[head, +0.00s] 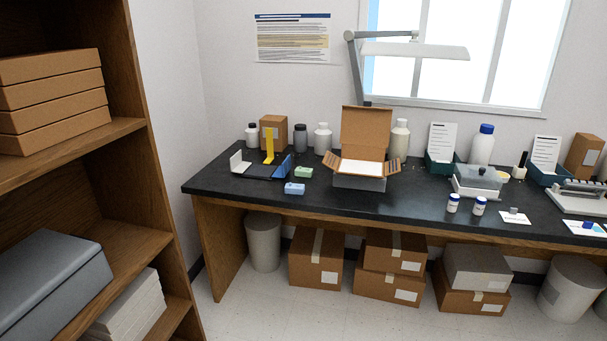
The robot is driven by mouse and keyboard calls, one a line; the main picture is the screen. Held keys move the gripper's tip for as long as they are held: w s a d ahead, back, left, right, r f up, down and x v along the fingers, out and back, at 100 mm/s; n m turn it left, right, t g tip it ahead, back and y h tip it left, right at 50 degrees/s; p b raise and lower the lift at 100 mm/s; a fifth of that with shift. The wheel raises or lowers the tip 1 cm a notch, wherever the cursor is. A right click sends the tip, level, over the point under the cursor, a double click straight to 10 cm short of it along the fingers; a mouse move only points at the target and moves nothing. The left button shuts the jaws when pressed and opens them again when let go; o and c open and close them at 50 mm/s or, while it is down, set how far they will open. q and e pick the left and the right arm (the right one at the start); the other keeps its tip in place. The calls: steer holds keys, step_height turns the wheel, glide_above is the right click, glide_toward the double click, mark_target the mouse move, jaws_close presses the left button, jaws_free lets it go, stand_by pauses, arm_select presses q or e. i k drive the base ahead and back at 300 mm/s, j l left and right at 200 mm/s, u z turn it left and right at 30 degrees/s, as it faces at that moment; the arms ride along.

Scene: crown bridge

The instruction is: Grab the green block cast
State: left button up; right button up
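The green block cast (304,172) is a small pale green block. It lies on the black bench top, left of the open cardboard box and right of the blue part of a small stand. A similar light blue block (294,188) lies just in front of it, nearer the bench's front edge. Neither of my grippers shows in the head view, and nothing touches the green block from above.
The black bench (400,198) runs along the wall. Near the green block are a stand with white, yellow and blue parts (268,150) and an open cardboard box (366,130). Bottles stand behind. A wooden shelf (160,200) rises at the left. Boxes (316,262) fill the space below.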

mark_target(300, 172)
steer(key=i+l+u, duration=0.1)
steer(key=i+u, duration=0.25)
steer(key=u, duration=0.15)
steer(key=i+l+u, duration=0.25)
steer(key=u, duration=0.25)
steer(key=i+l, duration=0.05)
steer(key=i, duration=0.05)
